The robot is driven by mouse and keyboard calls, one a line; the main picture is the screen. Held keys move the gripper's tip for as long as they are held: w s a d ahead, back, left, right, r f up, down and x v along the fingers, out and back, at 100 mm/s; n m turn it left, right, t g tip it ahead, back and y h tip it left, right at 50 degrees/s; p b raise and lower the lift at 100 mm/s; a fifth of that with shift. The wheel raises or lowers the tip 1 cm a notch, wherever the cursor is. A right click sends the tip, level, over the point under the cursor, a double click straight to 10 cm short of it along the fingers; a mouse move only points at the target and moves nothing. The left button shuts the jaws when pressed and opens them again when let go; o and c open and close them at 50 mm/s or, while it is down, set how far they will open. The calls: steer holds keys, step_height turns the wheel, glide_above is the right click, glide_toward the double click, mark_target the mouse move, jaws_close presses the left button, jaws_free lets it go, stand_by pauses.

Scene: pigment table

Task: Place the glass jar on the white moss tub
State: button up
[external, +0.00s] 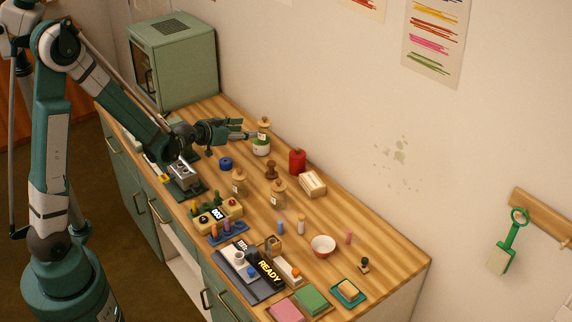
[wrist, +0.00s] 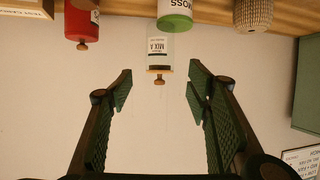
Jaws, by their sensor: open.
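The glass jar (wrist: 160,48) has a MIX A label and a wooden knobbed lid. The wrist view is upside down, and there the jar stands upright against the green lid of the white moss tub (wrist: 174,9), off to one side of its middle. In the external view the jar (external: 264,127) shows above the tub (external: 261,150) and appears to rest on it. My gripper (wrist: 160,73) is open and empty. Its fingertips are spread on either side of the jar's lid, a little back from it. In the external view my gripper (external: 247,129) is beside the jar.
A red canister (external: 297,161) stands close to the tub, with a wooden stamp (external: 271,170) and a light block (external: 313,184) nearby. Two more lidded jars (external: 239,182) (external: 278,194) stand nearer the front. A green cabinet (external: 178,65) is behind. The wall bounds the table.

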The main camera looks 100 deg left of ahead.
stand_by(0.5)
steer(key=w+d+r+m+t+h, duration=0.1)
steer(key=w+d+r+m+h, duration=0.2)
steer(key=d, duration=1)
steer(key=w+d+r+m+h, duration=0.1)
steer(key=w+d+r, duration=0.3)
steer(key=d, duration=0.9)
steer(key=w+d+r+m+t+h, duration=0.1)
steer(key=w+d+r+h, duration=0.3)
steer(key=d, duration=0.8)
steer(key=s+d+m+g, duration=0.1)
steer(key=s+d+m, duration=0.25)
steer(key=d, duration=1.45)
steer(key=s+d+f+m+g+h, duration=0.1)
steer(key=s+d+m+h, duration=0.1)
steer(key=s+d, duration=1)
steer(key=d+h, duration=0.1)
steer(key=d, duration=0.2)
steer(key=shift+s+d+f+g, duration=0.3)
steer(key=shift+s+d, duration=0.1)
